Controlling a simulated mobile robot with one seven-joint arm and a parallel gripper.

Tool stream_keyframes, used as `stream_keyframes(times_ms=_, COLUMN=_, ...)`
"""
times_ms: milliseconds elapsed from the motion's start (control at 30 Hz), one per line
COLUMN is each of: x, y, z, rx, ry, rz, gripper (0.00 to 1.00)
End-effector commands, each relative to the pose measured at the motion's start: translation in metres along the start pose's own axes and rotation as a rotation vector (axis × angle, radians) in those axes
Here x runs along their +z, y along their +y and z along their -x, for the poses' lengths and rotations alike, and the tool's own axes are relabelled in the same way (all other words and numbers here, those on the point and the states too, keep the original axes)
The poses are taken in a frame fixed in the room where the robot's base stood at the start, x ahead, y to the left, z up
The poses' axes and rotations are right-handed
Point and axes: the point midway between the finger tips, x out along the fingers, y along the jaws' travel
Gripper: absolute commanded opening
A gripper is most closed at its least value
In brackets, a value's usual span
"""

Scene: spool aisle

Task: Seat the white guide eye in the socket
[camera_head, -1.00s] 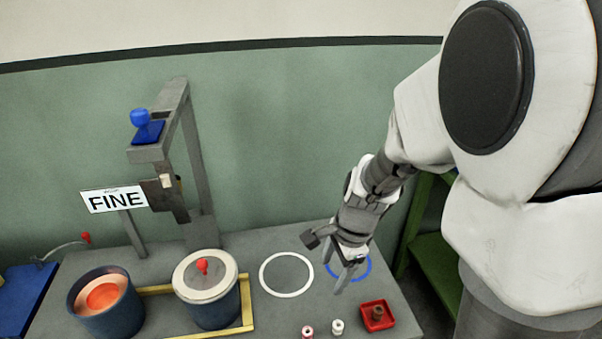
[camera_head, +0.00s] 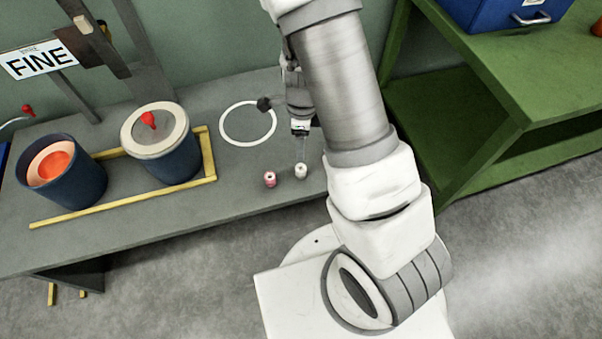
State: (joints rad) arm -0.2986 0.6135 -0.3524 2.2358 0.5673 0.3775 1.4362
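The white guide eye (camera_head: 300,171) is a small spool-like piece standing upright near the front edge of the grey bench. My gripper (camera_head: 302,149) points down just behind and above it. The fingers are thin and faint here, so I cannot tell their opening or whether they touch the piece. A similar red-and-white piece (camera_head: 269,179) stands just left of it. A brown block (camera_head: 99,46) on the grey post, with a small pale insert on it, shows at upper left. I cannot make out the socket for certain.
A dark blue pot with an orange inside (camera_head: 88,184) and a lidded pot with a red knob (camera_head: 174,158) stand left, by a yellow frame (camera_head: 208,155). A green shelf (camera_head: 545,88) stands right.

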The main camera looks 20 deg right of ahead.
Motion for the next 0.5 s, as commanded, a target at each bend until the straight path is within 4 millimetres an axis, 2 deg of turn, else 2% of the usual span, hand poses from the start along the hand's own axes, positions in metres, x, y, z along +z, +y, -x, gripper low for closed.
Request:
stream_keyframes(times_ms=33, x=-0.001, y=0.0, z=-0.018, rx=0.002, ry=0.001, rz=-0.002, gripper=0.74)
stream_keyframes(times_ms=200, x=0.0, y=0.0, z=-0.048, rx=0.002, ry=0.0, rz=-0.001, gripper=0.74)
stream_keyframes(times_ms=500, x=0.001, y=0.0, z=-0.066, rx=0.0, ry=-0.001, rz=0.001, gripper=0.74)
